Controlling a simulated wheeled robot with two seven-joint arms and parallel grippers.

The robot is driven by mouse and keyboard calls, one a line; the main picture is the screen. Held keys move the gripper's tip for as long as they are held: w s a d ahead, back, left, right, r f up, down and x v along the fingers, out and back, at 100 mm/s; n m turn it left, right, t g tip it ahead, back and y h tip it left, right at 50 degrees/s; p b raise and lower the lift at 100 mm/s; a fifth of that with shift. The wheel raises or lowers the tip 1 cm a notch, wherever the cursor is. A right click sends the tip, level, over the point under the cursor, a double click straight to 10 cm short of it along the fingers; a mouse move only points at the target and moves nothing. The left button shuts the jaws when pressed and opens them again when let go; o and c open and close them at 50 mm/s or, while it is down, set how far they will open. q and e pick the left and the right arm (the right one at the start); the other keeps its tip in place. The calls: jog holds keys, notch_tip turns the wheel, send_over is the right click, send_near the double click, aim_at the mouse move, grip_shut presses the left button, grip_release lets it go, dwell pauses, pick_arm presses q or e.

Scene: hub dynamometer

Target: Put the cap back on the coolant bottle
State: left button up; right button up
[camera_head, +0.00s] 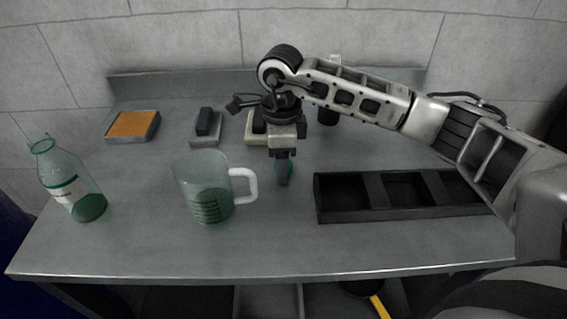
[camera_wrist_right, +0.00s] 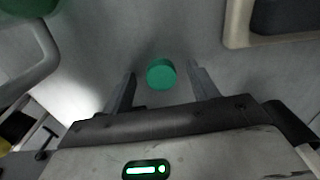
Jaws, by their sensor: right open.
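The coolant bottle (camera_head: 70,182) is clear with a white label and green liquid at its bottom. It stands at the left of the table, and its neck looks uncapped. The green cap (camera_wrist_right: 161,74) lies on the table between the spread fingers of my right gripper (camera_wrist_right: 160,88) in the wrist view, touching neither finger. In the head view the right gripper (camera_head: 283,172) points down at the middle of the table, and the cap (camera_head: 290,166) is mostly hidden behind its fingers. My right gripper is open and empty. My left gripper is not in view.
A measuring jug (camera_head: 205,185) with green liquid stands left of the right gripper, its white handle towards it. A black compartment tray (camera_head: 400,213) lies to the right. An orange-topped block (camera_head: 133,126) and dark-topped blocks (camera_head: 206,127) sit at the back. The front middle is clear.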

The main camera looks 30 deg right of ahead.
dwell(0.3)
jog(key=c, duration=1.1)
jog(key=shift+o, duration=0.2)
jog(key=shift+r, duration=0.55)
jog(key=s+a+r, duration=0.9)
jog(key=s+r, duration=0.1)
jog(key=r, duration=0.1)
jog(key=shift+a+r, duration=0.35)
jog(key=shift+r, duration=0.05)
